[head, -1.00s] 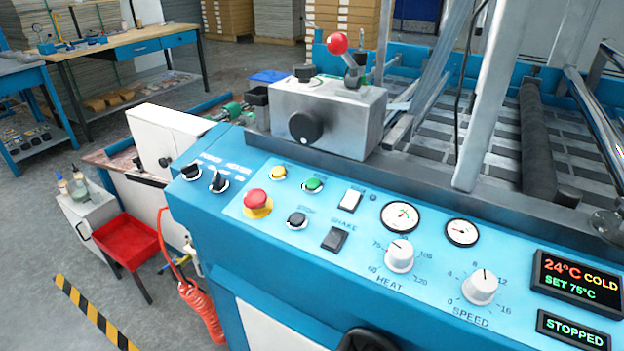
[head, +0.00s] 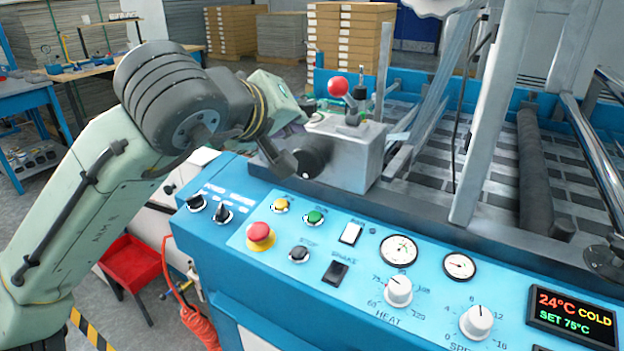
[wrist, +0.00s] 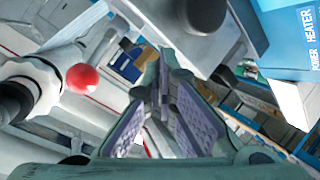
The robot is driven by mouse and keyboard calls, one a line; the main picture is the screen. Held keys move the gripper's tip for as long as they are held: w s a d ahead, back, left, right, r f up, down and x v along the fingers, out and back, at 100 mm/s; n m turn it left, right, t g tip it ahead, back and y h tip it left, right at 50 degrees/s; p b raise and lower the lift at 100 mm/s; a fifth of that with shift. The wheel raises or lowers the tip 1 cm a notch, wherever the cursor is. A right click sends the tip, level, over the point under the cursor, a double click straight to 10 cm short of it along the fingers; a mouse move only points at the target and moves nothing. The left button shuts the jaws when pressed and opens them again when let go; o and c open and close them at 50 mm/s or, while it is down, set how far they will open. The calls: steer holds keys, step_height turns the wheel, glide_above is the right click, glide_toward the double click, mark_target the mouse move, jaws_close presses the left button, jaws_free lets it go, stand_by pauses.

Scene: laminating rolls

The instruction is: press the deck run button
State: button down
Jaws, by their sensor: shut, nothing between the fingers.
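The blue control panel (head: 420,295) carries a green button (head: 315,217), a yellow button (head: 281,205), a black stop button (head: 299,254) and a red emergency button (head: 260,233) on a yellow base. I cannot read which one is labelled deck run. My gripper (wrist: 164,70) is shut and empty, its purple-padded fingers together in the wrist view. In the head view my arm partly hides it, in front of the grey lever box, up and left of the green button and apart from it. The panel buttons do not show in the wrist view.
The grey box (head: 350,155) with a red-knobbed lever (head: 338,87) stands behind the panel's left part. The red knob also shows in the wrist view (wrist: 82,78). Two black switches (head: 222,214) sit at the panel's left end. White heat (head: 398,291) and speed knobs stand at right.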

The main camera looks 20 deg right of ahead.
mark_target(308, 217)
steer(key=f, duration=0.2)
steer(key=s+f+g+y, duration=0.1)
steer(key=f+n+g+y, duration=0.1)
steer(key=f, duration=0.1)
steer(key=shift+s+d+f, duration=0.1)
steer(key=shift+s+f, duration=0.1)
steer(key=shift+f, duration=0.1)
steer(key=shift+f, duration=0.1)
steer(key=f+b, duration=0.2)
steer(key=d+f+b, duration=0.1)
steer(key=f+b, duration=0.1)
steer(key=f, duration=0.1)
steer(key=w+f+b, duration=0.1)
steer(key=f+b, duration=0.1)
steer(key=f, duration=0.1)
steer(key=shift+w+d+f+b, duration=0.1)
steer(key=shift+d+f+b, duration=0.05)
steer(key=shift+d+b, duration=0.15)
stand_by(0.9)
steer(key=shift+f, duration=0.45)
